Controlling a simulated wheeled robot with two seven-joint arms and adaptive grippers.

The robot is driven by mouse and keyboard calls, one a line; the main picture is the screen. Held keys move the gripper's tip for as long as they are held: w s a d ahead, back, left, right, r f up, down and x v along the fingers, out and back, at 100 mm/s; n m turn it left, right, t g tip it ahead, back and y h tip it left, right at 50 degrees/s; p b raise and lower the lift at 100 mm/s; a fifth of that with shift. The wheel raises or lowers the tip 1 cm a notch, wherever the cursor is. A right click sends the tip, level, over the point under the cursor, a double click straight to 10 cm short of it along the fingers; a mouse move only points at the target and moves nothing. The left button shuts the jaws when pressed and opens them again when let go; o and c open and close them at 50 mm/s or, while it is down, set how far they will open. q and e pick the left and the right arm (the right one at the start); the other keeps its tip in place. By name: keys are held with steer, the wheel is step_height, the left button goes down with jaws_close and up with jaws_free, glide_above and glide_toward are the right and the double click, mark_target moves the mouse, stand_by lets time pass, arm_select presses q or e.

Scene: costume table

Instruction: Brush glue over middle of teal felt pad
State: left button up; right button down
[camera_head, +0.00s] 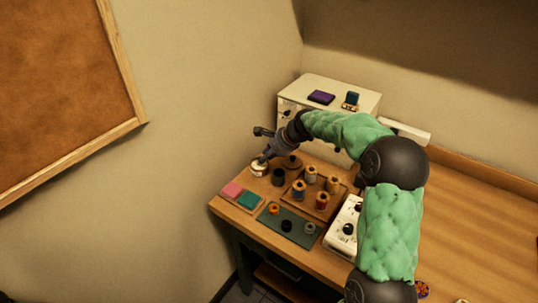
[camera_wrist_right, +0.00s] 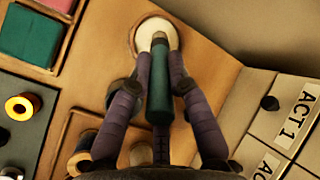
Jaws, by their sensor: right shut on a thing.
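The teal felt pad (camera_head: 250,200) lies beside a pink pad (camera_head: 232,189) in a shallow wooden tray at the table's front left corner. The teal pad also shows in the wrist view (camera_wrist_right: 29,34), top left. My right gripper (camera_head: 268,152) is behind the pads, over a small pale pot (camera_head: 259,169). In the wrist view its fingers (camera_wrist_right: 158,78) are shut on the teal handle of a brush (camera_wrist_right: 159,95). The brush's pale end points at the round pot (camera_wrist_right: 137,28); I cannot tell whether it touches the contents. My left gripper is not in view.
Several thread spools (camera_head: 299,190) stand in a wooden tray right of the pads. A dark mat (camera_head: 270,219) with more spools lies in front. A pale cabinet (camera_head: 360,91) stands behind, and a white knobbed box (camera_head: 341,237) at right. Table beyond my right arm looks mostly clear.

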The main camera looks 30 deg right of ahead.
step_height(320, 180, up, 7)
steer(key=p, duration=0.7)
stand_by(0.3)
steer(key=shift+f, duration=0.1)
stand_by(0.6)
